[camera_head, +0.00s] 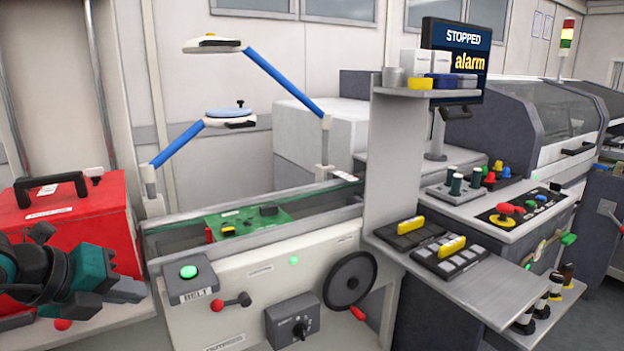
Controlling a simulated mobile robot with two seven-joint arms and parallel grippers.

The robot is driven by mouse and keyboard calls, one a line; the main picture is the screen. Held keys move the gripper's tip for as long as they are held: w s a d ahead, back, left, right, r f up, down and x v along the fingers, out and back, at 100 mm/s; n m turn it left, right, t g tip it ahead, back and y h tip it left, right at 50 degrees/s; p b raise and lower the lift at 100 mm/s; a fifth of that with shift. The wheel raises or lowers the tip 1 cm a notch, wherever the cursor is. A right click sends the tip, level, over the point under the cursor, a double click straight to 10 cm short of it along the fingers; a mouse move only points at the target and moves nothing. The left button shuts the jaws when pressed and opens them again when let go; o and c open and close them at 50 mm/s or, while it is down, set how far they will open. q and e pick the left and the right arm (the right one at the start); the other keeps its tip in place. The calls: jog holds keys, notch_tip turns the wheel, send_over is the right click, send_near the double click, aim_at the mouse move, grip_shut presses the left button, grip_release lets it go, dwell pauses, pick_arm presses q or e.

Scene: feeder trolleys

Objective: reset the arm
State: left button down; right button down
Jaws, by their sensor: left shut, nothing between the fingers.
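My left gripper (128,290) is at the lower left of the head view, at the end of my dark and teal left arm. Its fingers are together with nothing between them. It is in front of the red case (75,215) and a little left of the grey box with the green button (189,272), apart from it in the picture. My right arm and right gripper are not in view.
A conveyor with a green circuit board (248,222) runs behind the panel. The panel carries a black handwheel (350,281) and a knob box (293,320). Two blue-armed lamps stand above. A screen (457,52) reads "STOPPED alarm". Shelves at right hold small parts.

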pick_arm(q)
jog(key=s+d+f+n+t+h+p, duration=0.1)
jog(key=s+d+n+h, duration=0.15)
jog(key=d+h, duration=0.4)
jog(key=s+d+f+n+t+h, duration=0.1)
jog(key=d+n+h, duration=0.25)
jog(key=d, duration=0.55)
jog(key=s+a+f+n+t+y+p, duration=0.1)
jog(key=a+f+n+t+y, duration=0.2)
jog(key=f+n+y, duration=0.35)
jog(key=s+a+f+n+t+y, duration=0.1)
jog(key=a+f+n+t+y, duration=0.2)
jog(key=f+n, duration=0.55)
jog(key=s+f+n+g+y, duration=0.3)
jog(key=s+f+n+g, duration=0.2)
jog(key=s+f+n, duration=0.2)
notch_tip(320, 180, down, 4)
jog(key=s+p, duration=0.1)
jog(key=s, duration=0.1)
jog(key=shift+s+d+r, duration=0.15)
jog(key=shift+s+r, duration=0.05)
jog(key=shift+s, duration=0.2)
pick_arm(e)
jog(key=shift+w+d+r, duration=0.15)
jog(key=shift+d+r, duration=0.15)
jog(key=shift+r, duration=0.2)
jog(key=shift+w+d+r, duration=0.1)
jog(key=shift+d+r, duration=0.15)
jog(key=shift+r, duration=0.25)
